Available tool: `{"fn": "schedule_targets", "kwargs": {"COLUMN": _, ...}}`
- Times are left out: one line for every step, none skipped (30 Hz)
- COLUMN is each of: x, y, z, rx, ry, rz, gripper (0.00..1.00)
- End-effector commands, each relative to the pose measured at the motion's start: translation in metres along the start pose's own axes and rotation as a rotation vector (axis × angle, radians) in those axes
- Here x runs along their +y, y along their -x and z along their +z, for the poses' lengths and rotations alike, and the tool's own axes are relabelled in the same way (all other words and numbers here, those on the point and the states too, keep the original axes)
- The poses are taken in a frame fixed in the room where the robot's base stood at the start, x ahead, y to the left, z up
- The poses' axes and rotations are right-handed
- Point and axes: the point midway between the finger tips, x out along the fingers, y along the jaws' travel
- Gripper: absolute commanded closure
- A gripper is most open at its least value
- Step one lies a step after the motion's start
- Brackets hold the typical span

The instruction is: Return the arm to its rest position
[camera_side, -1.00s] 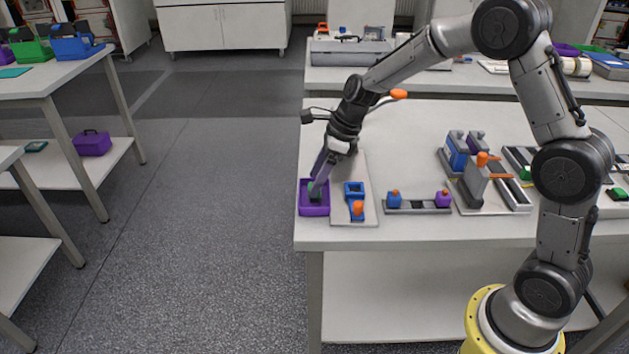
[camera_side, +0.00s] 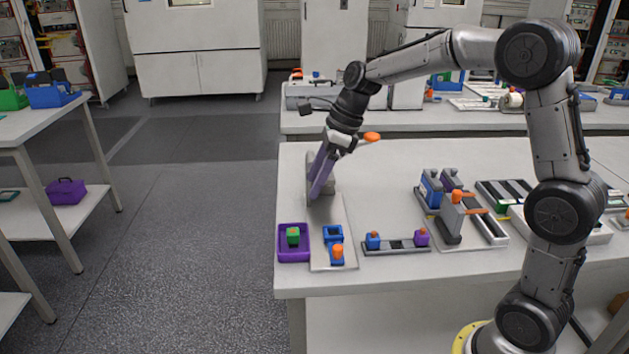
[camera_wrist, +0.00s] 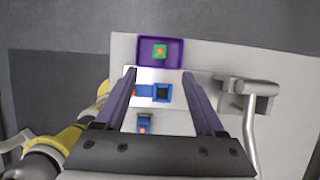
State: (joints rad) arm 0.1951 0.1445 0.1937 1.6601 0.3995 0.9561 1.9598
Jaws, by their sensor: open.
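My gripper (camera_side: 317,190) hangs above the white table near its left edge, over the back part of a light grey plate (camera_side: 322,215). In the wrist view my gripper (camera_wrist: 158,84) shows two purple fingers spread apart with nothing held between them. A purple tray (camera_side: 284,254) sits at the table's front left corner, with a green block (camera_side: 293,235) inside it. The tray also shows in the wrist view (camera_wrist: 118,53), beyond the fingertips, with the green block (camera_wrist: 159,50) in it.
A blue fixture with an orange knob (camera_side: 337,251) stands on the plate beside the tray. A grey rail (camera_side: 397,247) with a blue and a purple block lies to the right. A lever device (camera_side: 451,221) stands farther right. The back middle of the table is clear.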

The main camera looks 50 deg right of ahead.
Motion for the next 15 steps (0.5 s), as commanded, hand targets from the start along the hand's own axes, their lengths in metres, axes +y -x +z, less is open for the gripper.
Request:
{"fn": "schedule_targets", "kwargs": {"x": 0.000, "y": 0.000, "z": 0.000, "rx": 0.000, "ry": 0.000, "rz": 0.000, "gripper": 0.29}}
{"fn": "schedule_targets", "kwargs": {"x": 0.000, "y": 0.000, "z": 0.000, "rx": 0.000, "ry": 0.000, "rz": 0.000, "gripper": 0.29}}
{"fn": "schedule_targets", "kwargs": {"x": 0.000, "y": 0.000, "z": 0.000, "rx": 0.000, "ry": 0.000, "rz": 0.000, "gripper": 0.29}}
{"fn": "schedule_targets", "kwargs": {"x": 0.000, "y": 0.000, "z": 0.000, "rx": 0.000, "ry": 0.000, "rz": 0.000, "gripper": 0.29}}
{"fn": "schedule_targets", "kwargs": {"x": 0.000, "y": 0.000, "z": 0.000, "rx": 0.000, "ry": 0.001, "rz": 0.000, "gripper": 0.29}}
{"fn": "schedule_targets", "kwargs": {"x": 0.001, "y": 0.000, "z": 0.001, "rx": -0.001, "ry": 0.004, "rz": 0.000, "gripper": 0.29}}
{"fn": "schedule_targets", "kwargs": {"x": 0.002, "y": 0.002, "z": 0.003, "rx": -0.004, "ry": 0.008, "rz": -0.004, "gripper": 0.29}}
{"fn": "schedule_targets", "kwargs": {"x": 0.004, "y": 0.006, "z": 0.006, "rx": -0.010, "ry": 0.015, "rz": -0.010, "gripper": 0.29}}
{"fn": "schedule_targets", "kwargs": {"x": 0.006, "y": 0.013, "z": 0.010, "rx": -0.021, "ry": 0.027, "rz": -0.023, "gripper": 0.29}}
{"fn": "schedule_targets", "kwargs": {"x": 0.009, "y": 0.021, "z": 0.014, "rx": -0.032, "ry": 0.038, "rz": -0.035, "gripper": 0.29}}
{"fn": "schedule_targets", "kwargs": {"x": 0.015, "y": 0.029, "z": 0.017, "rx": -0.042, "ry": 0.049, "rz": -0.046, "gripper": 0.29}}
{"fn": "schedule_targets", "kwargs": {"x": 0.024, "y": 0.041, "z": 0.019, "rx": -0.054, "ry": 0.067, "rz": -0.063, "gripper": 0.29}}
{"fn": "schedule_targets", "kwargs": {"x": 0.032, "y": 0.050, "z": 0.019, "rx": -0.061, "ry": 0.084, "rz": -0.076, "gripper": 0.29}}
{"fn": "schedule_targets", "kwargs": {"x": 0.042, "y": 0.059, "z": 0.019, "rx": -0.066, "ry": 0.106, "rz": -0.090, "gripper": 0.29}}
{"fn": "schedule_targets", "kwargs": {"x": 0.055, "y": 0.072, "z": 0.016, "rx": -0.069, "ry": 0.154, "rz": -0.111, "gripper": 0.29}}
